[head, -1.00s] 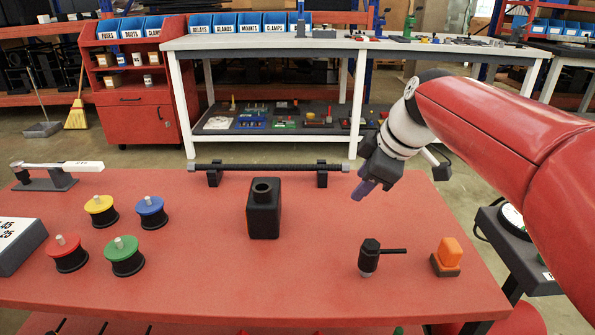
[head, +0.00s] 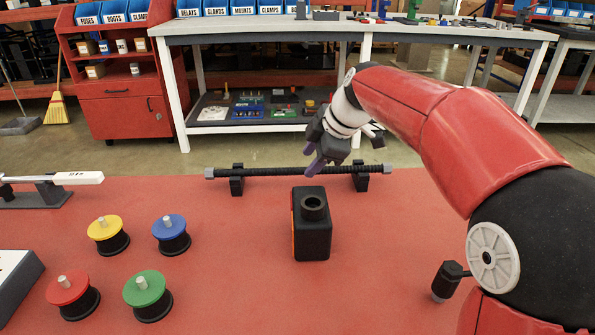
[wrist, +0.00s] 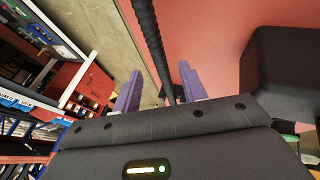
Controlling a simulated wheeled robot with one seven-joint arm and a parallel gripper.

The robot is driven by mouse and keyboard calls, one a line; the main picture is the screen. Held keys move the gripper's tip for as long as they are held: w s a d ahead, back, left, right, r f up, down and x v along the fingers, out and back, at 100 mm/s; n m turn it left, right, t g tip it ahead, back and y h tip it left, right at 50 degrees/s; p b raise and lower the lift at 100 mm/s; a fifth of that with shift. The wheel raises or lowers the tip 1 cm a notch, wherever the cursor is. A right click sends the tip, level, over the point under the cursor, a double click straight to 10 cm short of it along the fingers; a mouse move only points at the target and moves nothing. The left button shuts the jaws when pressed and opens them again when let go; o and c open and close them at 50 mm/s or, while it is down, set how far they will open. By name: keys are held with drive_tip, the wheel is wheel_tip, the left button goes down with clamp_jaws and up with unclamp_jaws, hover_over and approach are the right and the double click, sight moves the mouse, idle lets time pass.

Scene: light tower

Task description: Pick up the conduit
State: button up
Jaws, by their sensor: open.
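The conduit (head: 278,171) is a black ribbed rod with grey end caps. It lies level across two black stands at the far edge of the red table (head: 235,230). My gripper (head: 313,164) is at the conduit, right of its middle in the head view, with purple fingers pointing down and left. In the wrist view the conduit (wrist: 150,40) runs down between the two purple fingers of my gripper (wrist: 157,92), which stand apart. The lower part of the conduit there is hidden behind the gripper body. I cannot tell whether a finger touches it.
A black bottle-like block (head: 313,232) stands on the table just in front of the conduit. Yellow (head: 104,228), blue (head: 169,228), red (head: 67,288) and green (head: 144,289) capped spools stand at left.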

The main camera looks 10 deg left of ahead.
sight(304, 168)
drive_tip(key=x, duration=0.3)
drive_tip(key=shift+f, duration=0.15)
drive_tip(key=shift+c, duration=0.2)
clamp_jaws()
